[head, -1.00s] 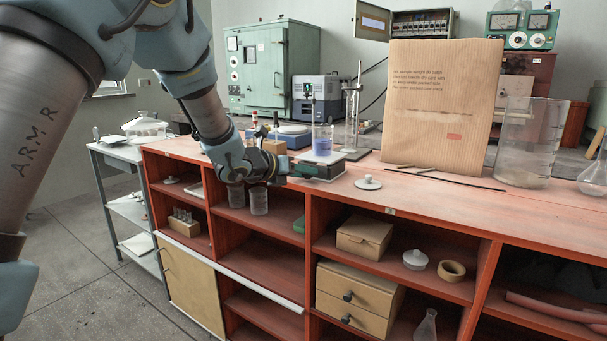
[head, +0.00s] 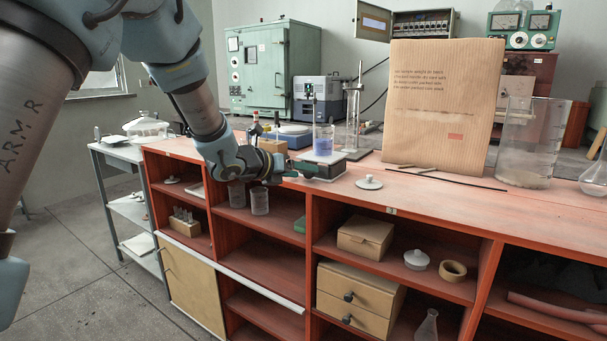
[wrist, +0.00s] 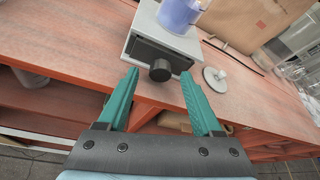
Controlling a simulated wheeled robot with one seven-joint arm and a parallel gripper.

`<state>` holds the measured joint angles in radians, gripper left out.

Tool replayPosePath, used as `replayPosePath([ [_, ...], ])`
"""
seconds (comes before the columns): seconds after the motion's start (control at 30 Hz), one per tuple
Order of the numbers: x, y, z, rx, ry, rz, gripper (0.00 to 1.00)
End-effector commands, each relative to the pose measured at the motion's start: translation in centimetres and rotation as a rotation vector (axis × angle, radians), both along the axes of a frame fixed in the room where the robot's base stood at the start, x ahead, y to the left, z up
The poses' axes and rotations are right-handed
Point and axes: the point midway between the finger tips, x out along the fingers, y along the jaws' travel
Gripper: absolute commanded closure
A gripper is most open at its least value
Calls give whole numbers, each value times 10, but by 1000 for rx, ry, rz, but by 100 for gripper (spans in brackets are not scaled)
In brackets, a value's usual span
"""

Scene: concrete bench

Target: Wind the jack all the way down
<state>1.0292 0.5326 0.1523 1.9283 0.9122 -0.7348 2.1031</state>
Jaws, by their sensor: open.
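The jack (head: 325,157) stands on the red bench top, with a pale top plate and a dark front. A beaker of blue-violet liquid (head: 323,139) stands on its plate. In the wrist view the jack (wrist: 150,32) is at the top centre, with its round black knob (wrist: 160,70) facing me. The beaker (wrist: 180,12) is cut off by the top edge. My gripper (wrist: 159,76) is open, its two green fingers on either side of the knob in the picture. Contact with the knob cannot be told. In the head view my gripper (head: 290,174) is at the jack's near left.
A white lid (head: 368,182) lies on the bench right of the jack. Behind it are a cardboard sheet (head: 440,110), a thin dark rod (head: 455,181) and a large glass vessel (head: 530,145). A metal stand (head: 354,110) is behind the jack. Glass cups (head: 259,201) sit on the shelf below my gripper.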

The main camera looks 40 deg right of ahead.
Motion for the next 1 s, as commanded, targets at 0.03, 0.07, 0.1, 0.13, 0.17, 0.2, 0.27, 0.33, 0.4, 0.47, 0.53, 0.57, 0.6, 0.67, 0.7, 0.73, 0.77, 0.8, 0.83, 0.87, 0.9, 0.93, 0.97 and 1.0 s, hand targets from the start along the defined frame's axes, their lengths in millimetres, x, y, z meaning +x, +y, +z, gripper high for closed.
replayPosePath([
  [0.03, 0, 9, 3, -1, -1, 2, 33],
  [0.07, -1, 15, 5, -1, -1, 2, 33],
  [0.1, -2, 22, 8, -1, -1, 2, 33],
  [0.13, -2, 28, 10, -2, -1, 2, 33],
  [0.17, -4, 34, 12, -2, 0, 1, 33],
  [0.2, -4, 41, 15, -2, 0, 1, 33],
  [0.27, -5, 52, 19, -2, -2, 2, 33],
  [0.33, -7, 63, 23, -2, 0, 1, 33],
  [0.4, -7, 72, 27, 0, -1, 1, 33],
  [0.47, -8, 78, 29, 0, -1, 1, 33],
  [0.53, -8, 82, 31, 0, -1, 1, 33],
  [0.57, -8, 84, 31, 0, 0, 0, 33],
  [0.6, -9, 85, 32, 0, 0, 0, 33],
  [0.67, -9, 86, 32, 1, -1, -1, 33],
  [0.7, -9, 86, 32, 1, 0, -2, 33],
  [0.73, -9, 86, 32, 1, 0, -2, 33],
  [0.77, -9, 86, 32, 1, 0, -2, 33],
  [0.8, -9, 85, 32, 1, 0, -2, 33],
  [0.83, -9, 85, 32, 1, 0, -2, 33],
  [0.87, -9, 85, 32, 1, 0, -2, 33],
  [0.9, -9, 85, 32, 1, 0, -2, 33],
  [0.93, -9, 85, 32, 1, 0, -2, 33],
  [0.97, -9, 86, 32, 1, -2, -2, 33],
  [1.0, -10, 87, 32, 0, -5, -5, 33],
])
